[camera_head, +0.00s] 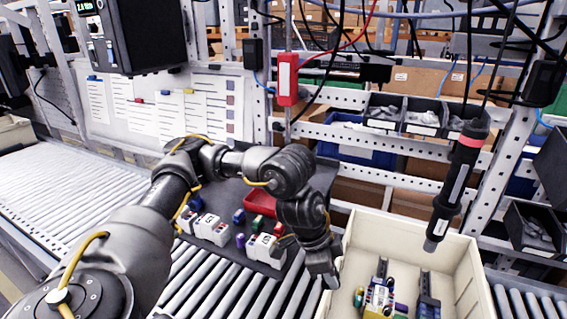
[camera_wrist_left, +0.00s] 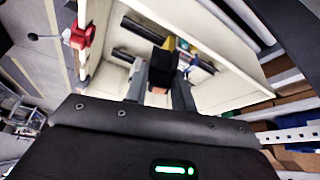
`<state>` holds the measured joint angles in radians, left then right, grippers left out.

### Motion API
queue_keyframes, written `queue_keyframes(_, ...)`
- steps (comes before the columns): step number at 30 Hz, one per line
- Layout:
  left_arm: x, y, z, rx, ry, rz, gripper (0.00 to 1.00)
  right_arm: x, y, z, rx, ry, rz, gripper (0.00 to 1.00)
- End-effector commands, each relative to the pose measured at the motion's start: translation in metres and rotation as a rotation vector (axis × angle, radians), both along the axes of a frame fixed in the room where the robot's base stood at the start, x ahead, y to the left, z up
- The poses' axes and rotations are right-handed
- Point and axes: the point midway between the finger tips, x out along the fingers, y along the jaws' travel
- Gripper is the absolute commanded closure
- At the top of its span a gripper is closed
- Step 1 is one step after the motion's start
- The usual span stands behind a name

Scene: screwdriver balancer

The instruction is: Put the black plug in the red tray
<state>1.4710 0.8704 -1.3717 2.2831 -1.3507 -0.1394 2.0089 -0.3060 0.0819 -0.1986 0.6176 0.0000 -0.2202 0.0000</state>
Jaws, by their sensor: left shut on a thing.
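My left gripper (camera_head: 328,278) points down at the left wall of the cream bin. In the left wrist view its fingers (camera_wrist_left: 160,85) are shut on a black block, which looks like the black plug (camera_wrist_left: 162,62). The plug is above the bin's interior in that view; in the head view I cannot make it out. The red tray (camera_head: 258,204) lies on the dark board to the left of the gripper, partly hidden behind my left arm. My right gripper is not in view.
The cream bin (camera_head: 354,238) holds several small coloured parts (camera_head: 380,296). White modules (camera_head: 212,229) and small coloured pieces lie on the dark board near the tray. A black screwdriver (camera_head: 460,175) hangs over the bin's right side. Roller conveyor (camera_head: 60,190) runs at left.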

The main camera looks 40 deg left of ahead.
Motion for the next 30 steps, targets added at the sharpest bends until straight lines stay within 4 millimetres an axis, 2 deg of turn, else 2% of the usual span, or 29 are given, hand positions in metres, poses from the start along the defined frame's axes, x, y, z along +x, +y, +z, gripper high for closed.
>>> queue_keyframes(5, 0.02, 0.024, 0.03, -0.005, -0.003, 0.084, 1.0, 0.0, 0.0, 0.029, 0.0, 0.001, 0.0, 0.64)
queue_keyframes(9, 0.048, 0.07, 0.069, -0.005, -0.004, 0.219, 1.0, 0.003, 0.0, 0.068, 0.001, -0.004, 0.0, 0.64)
queue_keyframes(13, 0.067, 0.119, 0.097, 0.0, -0.001, 0.337, 1.0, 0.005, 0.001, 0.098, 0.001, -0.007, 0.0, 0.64)
queue_keyframes(16, 0.081, 0.155, 0.108, 0.001, -0.001, 0.386, 1.0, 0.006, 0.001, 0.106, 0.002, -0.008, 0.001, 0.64)
queue_keyframes(21, 0.093, 0.208, 0.129, 0.002, 0.002, 0.438, 1.0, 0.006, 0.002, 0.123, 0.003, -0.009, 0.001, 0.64)
queue_keyframes(25, 0.095, 0.233, 0.136, 0.0, 0.004, 0.46, 1.0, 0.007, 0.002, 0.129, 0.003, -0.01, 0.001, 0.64)
queue_keyframes(30, 0.096, 0.243, 0.139, -0.002, 0.003, 0.466, 1.0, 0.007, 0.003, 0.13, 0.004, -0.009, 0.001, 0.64)
